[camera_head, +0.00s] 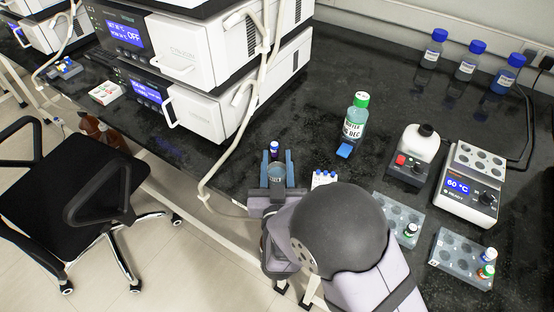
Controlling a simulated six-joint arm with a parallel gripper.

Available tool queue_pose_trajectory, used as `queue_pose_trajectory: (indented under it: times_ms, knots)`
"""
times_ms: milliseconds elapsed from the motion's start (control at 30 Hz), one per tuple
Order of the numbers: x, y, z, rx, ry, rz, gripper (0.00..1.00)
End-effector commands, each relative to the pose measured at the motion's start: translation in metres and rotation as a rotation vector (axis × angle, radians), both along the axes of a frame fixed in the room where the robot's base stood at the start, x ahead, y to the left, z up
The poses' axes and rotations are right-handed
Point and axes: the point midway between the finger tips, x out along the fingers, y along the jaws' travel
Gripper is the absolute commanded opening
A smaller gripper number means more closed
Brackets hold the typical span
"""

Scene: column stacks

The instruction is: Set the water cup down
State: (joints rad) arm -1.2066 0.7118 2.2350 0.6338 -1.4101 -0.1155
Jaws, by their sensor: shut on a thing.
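My gripper (277,168) is near the bench's front edge, in the lower middle of the view. The cup looks upright between the fingers. My gripper body and arm hide its lower part, so I cannot tell whether its base touches the black bench (310,130). A small vial with a blue cap (274,147) shows just beyond the fingertips.
A small white rack (323,178) is close right of my gripper. Farther right are vial racks (462,258) and a heater (472,187). White stacked instruments (205,75) stand left.

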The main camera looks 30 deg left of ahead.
Motion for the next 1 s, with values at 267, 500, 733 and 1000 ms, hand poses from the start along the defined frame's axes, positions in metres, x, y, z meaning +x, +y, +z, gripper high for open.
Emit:
queue_pose_trajectory:
  times_ms: [267,500,733,1000]
  knots:
    - [0.0015,0.0003,0.0013,0.004,-0.004,-0.002,0.08]
    - [0.0014,0.0001,-0.003,0.004,-0.004,-0.002,0.46]
    - [0.001,-0.0001,-0.0036,0.003,-0.003,-0.002,0.53]
    - [-0.0034,-0.002,-0.0036,0.001,-0.002,0.0,0.53]
